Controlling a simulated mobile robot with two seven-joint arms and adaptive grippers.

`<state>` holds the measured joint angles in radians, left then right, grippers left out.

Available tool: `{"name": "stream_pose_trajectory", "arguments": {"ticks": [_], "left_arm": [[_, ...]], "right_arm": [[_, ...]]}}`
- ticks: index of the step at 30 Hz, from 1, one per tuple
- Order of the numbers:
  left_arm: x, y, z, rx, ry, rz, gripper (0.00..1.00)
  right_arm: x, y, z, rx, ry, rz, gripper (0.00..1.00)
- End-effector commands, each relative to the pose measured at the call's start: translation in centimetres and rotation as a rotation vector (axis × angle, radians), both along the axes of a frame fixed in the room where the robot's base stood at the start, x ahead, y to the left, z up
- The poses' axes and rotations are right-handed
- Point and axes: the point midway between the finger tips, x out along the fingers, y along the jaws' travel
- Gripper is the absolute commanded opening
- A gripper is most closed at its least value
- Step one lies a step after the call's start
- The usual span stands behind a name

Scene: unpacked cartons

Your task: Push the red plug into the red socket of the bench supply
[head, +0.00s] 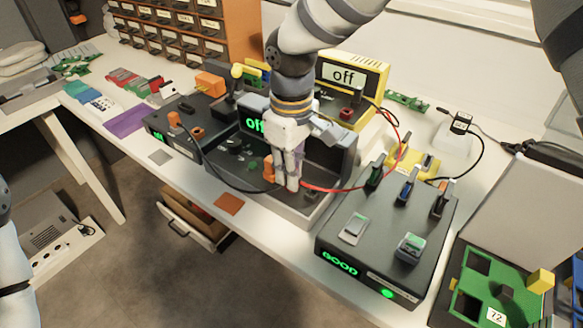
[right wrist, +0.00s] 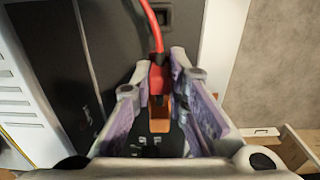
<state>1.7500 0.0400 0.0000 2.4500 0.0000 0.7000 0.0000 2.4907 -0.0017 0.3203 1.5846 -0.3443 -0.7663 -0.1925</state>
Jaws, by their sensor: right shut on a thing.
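My right gripper (head: 291,186) is shut on the red plug, low over the front of the dark bench supply (head: 322,153), whose display reads "off". The red plug (right wrist: 157,80) sits between the two fingers in the right wrist view, with its red cable (head: 335,189) trailing right. An orange piece (right wrist: 160,117) shows just beyond the plug in the right wrist view; I cannot tell whether they touch. In the head view an orange block (head: 268,168) stands left of the fingers. The red socket cannot be made out; the gripper covers that area. My left gripper is out of view.
A black unit reading "GOOD" (head: 338,262) with several levers stands right of the supply. A yellow meter (head: 378,76) reading "off" stands behind. A black cable (head: 225,184) crosses the supply's left side. An orange square (head: 229,203) lies at the bench's front edge.

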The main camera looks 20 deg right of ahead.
Motion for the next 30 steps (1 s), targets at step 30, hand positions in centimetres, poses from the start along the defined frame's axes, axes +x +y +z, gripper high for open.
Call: {"name": "stream_pose_trajectory", "arguments": {"ticks": [30], "left_arm": [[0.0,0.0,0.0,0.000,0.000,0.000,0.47]], "right_arm": [[0.0,0.0,11.6,0.001,-0.002,-0.001,0.38]]}}
